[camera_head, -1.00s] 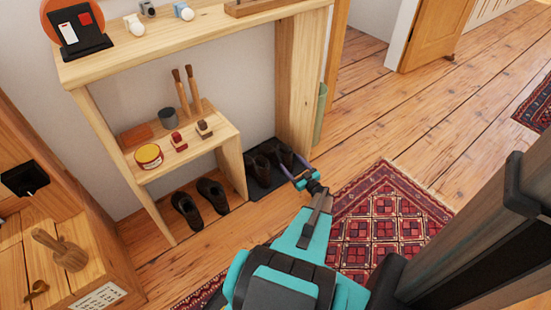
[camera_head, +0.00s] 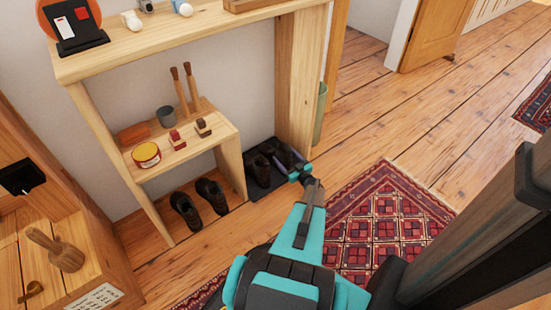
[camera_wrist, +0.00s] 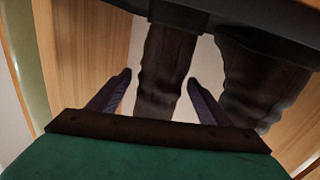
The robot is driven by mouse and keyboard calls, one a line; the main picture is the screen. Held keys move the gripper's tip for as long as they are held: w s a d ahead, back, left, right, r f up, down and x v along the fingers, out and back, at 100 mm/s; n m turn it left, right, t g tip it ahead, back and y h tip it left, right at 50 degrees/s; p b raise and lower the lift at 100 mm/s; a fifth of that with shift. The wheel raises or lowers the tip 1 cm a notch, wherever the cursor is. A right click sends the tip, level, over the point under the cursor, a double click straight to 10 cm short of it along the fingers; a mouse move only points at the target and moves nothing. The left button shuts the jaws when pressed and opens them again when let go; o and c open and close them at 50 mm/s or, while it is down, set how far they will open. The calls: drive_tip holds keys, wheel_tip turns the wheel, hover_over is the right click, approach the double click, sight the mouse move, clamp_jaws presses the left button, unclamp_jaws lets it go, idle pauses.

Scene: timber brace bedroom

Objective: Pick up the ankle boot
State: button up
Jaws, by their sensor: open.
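Two dark brown ankle boots stand side by side on a black tray (camera_head: 262,186) on the floor, beside the right post of the bench. One boot (camera_head: 259,168) is on the left; the other boot (camera_head: 284,155) is on the right, partly behind my fingers. My gripper (camera_head: 290,163) is open at the right boot. In the wrist view, one boot (camera_wrist: 163,65) lies in line with the gap between my two fingers (camera_wrist: 158,84), and the second boot (camera_wrist: 258,83) is outside the right finger. I cannot tell how deep the boot is between the fingers.
A pair of dark shoes (camera_head: 199,203) sits under the low shelf (camera_head: 205,146), which holds tins and brushes. The bench post (camera_head: 297,90) rises close behind the boots. A red patterned rug (camera_head: 385,225) lies right; open floor (camera_head: 400,130) lies beyond.

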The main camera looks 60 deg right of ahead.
drive_tip(key=shift+b+x, duration=0.4)
drive_tip(key=shift+x, duration=1.1)
clamp_jaws()
